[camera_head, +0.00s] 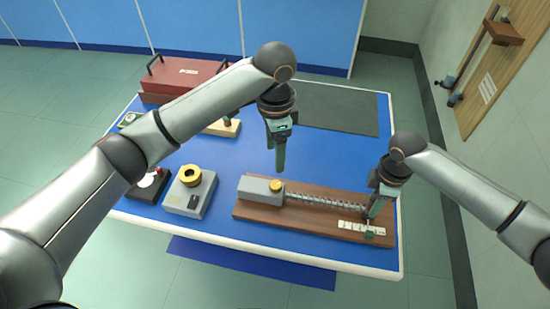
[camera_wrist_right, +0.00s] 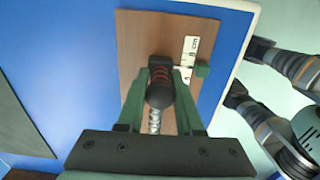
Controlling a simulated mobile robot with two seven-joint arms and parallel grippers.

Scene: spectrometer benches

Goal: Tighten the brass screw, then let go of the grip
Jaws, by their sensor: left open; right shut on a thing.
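The brass screw (camera_head: 277,185) is a yellow knob on the grey block (camera_head: 255,190) at the left end of a brown wooden board (camera_head: 300,225). A coiled spring (camera_head: 325,202) runs from the block to the right along the board. My right gripper (camera_head: 368,213) is shut on the dark, rounded grip (camera_wrist_right: 160,92) at the spring's far end, between its green fingers in the right wrist view. My left gripper (camera_head: 280,170) is open and empty, pointing down above and behind the brass screw, apart from it.
A white scale (camera_head: 355,227) with a green marker (camera_head: 369,234) lies beside the grip. Left of the board stands a grey box (camera_head: 203,195) with a brass ring. A red case (camera_head: 180,78) and a dark mat (camera_head: 340,108) lie at the back. Blue tabletop behind the board is clear.

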